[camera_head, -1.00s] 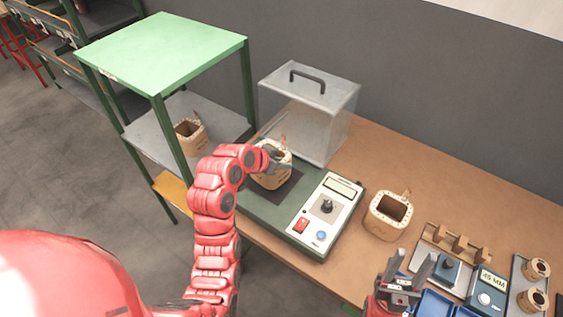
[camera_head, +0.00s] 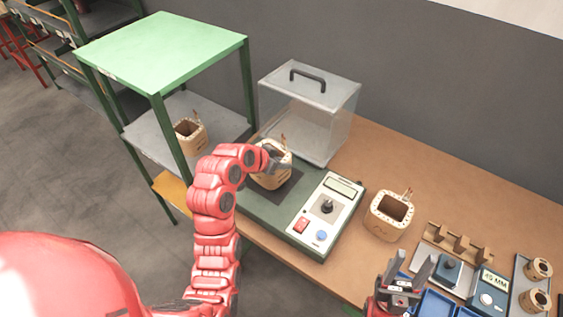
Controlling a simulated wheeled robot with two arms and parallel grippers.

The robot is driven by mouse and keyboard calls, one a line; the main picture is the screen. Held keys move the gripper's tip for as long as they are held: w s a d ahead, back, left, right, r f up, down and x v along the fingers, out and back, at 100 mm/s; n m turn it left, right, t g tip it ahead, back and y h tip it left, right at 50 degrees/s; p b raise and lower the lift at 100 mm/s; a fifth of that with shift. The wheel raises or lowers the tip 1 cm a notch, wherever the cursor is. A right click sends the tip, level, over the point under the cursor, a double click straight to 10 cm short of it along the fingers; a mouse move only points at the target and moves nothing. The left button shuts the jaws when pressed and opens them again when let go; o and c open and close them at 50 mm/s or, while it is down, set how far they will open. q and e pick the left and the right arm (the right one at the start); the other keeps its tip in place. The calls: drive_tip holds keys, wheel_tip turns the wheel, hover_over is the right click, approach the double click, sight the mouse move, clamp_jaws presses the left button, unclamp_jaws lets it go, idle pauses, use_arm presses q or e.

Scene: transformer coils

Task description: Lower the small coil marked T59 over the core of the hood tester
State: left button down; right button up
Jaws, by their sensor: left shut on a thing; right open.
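My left gripper (camera_head: 275,160) is shut on a small tan coil (camera_head: 270,178) at the black pad of the hood tester (camera_head: 321,222). The coil looks upright; its marking cannot be read, and my gripper covers part of its top. I cannot tell whether it touches the pad, and the core is hidden. The tester's clear hood (camera_head: 312,112) with a black handle stands behind the pad. My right gripper (camera_head: 411,271) is open and empty above the front of the bench, left of a measuring device.
A larger tan coil (camera_head: 390,213) stands on the bench (camera_head: 440,195) right of the tester. Another coil (camera_head: 189,136) sits on the green rack's shelf (camera_head: 150,138). Wooden holder (camera_head: 459,243), millimetre gauge (camera_head: 488,290), blue bin (camera_head: 437,305) and small coils (camera_head: 537,268) crowd the right.

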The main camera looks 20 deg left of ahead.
use_arm(q)
drive_tip(key=shift+f+b, duration=0.6)
drive_tip(key=shift+f, duration=0.25)
drive_tip(key=c, duration=1)
unclamp_jaws()
drive_tip(key=shift+r, duration=0.1)
drive_tip(key=o, duration=0.4)
drive_tip(key=shift+c, duration=0.2)
drive_tip(key=shift+c, duration=0.3)
drive_tip(key=shift+o, duration=1.3)
drive_tip(key=shift+r, duration=0.15)
